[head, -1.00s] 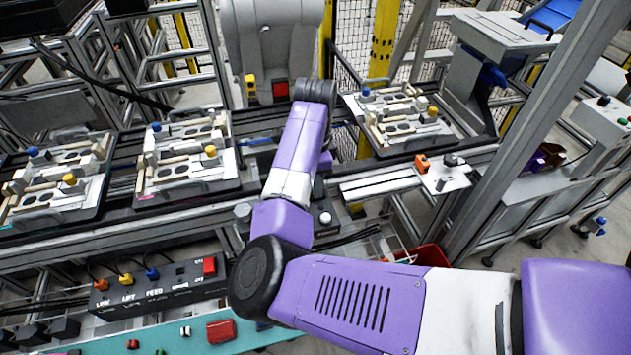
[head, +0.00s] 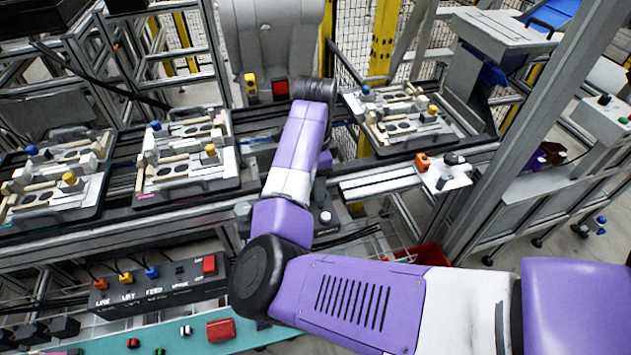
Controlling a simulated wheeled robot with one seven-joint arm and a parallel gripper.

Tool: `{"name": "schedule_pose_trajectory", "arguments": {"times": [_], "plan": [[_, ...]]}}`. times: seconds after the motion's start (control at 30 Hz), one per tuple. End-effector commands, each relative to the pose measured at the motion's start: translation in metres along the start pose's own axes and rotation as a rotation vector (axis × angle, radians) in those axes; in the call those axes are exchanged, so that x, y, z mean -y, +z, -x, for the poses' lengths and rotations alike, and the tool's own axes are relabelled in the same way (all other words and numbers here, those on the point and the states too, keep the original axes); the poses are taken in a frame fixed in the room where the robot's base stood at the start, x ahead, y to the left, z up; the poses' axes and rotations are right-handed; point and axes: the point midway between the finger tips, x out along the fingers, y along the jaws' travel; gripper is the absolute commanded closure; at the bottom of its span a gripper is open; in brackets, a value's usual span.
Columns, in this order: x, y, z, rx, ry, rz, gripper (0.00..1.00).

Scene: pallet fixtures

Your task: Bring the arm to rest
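My purple and white arm (head: 350,300) reaches in from the lower right, bends at a dark round joint and rises toward the conveyor in the middle. Its far end stops at a dark joint (head: 315,90) in front of a grey machine. My gripper's fingers do not show; they are hidden behind the arm or out of sight, so I cannot see whether it holds anything.
Pallet fixtures stand on the conveyor: one at the far left (head: 85,207), one left of the arm (head: 215,181) and one to its right (head: 440,138). A dark control box (head: 160,290) is at lower left. A red bin (head: 430,258) sits below the conveyor. A slanted grey post (head: 545,120) stands at right.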

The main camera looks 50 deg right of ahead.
Motion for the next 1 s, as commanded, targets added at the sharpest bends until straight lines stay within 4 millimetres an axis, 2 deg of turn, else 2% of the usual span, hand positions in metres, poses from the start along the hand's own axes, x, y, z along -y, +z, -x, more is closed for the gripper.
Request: {"name": "schedule_pose_trajectory", "arguments": {"times": [0.5,0.87,0.93,1.0], "plan": [[0.001,0.0,0.069,0.001,-0.002,-0.001,0.46],[0.0,0.0,0.076,0.0,-0.001,0.006,0.46],[0.005,-0.003,0.076,-0.012,-0.02,0.035,0.46],[0.018,-0.008,0.077,-0.035,-0.072,0.077,0.46]]}}
